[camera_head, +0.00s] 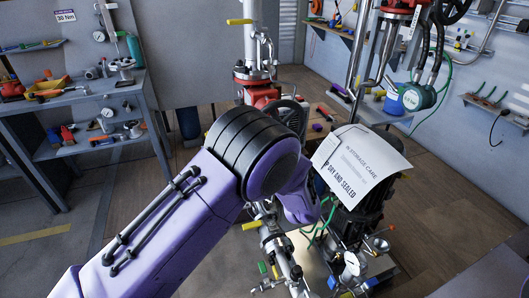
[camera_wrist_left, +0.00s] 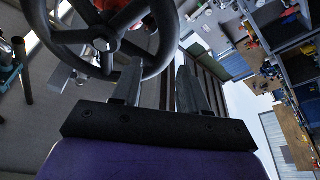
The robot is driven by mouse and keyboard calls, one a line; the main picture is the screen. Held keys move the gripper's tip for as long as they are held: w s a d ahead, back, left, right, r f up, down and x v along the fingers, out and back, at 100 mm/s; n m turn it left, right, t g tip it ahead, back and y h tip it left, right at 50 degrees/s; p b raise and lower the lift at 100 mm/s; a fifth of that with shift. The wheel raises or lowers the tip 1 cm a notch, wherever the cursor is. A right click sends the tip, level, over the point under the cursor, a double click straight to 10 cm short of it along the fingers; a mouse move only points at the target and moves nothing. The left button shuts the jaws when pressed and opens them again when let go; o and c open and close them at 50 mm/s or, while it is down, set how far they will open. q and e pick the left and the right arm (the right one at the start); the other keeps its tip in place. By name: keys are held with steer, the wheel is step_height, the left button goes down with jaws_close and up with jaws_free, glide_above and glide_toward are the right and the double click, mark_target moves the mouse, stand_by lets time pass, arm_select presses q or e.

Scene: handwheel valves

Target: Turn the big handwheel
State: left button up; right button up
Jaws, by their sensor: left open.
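A dark spoked handwheel (camera_wrist_left: 104,44) fills the upper left of the left wrist view, with something red behind its top. In the head view a dark handwheel (camera_head: 290,108) shows partly behind my purple left arm, beside a red valve body. My left gripper (camera_wrist_left: 158,66) is open, with two grey fingers pointing toward the wheel. The left fingertip overlaps the wheel's lower right rim, and the other finger stands right of the rim. I cannot tell whether a finger touches it. The left fingers are hidden in the head view. My right gripper is in neither view.
A vertical pipe (camera_head: 251,40) with a yellow lever stands behind the arm. A dark machine with a paper sheet (camera_head: 360,160) stands to the right, above pipes and gauges. A workbench (camera_head: 85,95) is at left. Another dark wheel (camera_head: 455,8) is at the upper right.

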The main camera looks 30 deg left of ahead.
arm_select(q)
steer(key=d+n, duration=0.1)
steer(key=s+d+n+p, duration=0.1)
steer(key=s+d+f+g, duration=0.1)
steer(key=shift+d+f+n, duration=0.1)
steer(key=shift+d+n, duration=0.2)
steer(key=shift+n, duration=0.1)
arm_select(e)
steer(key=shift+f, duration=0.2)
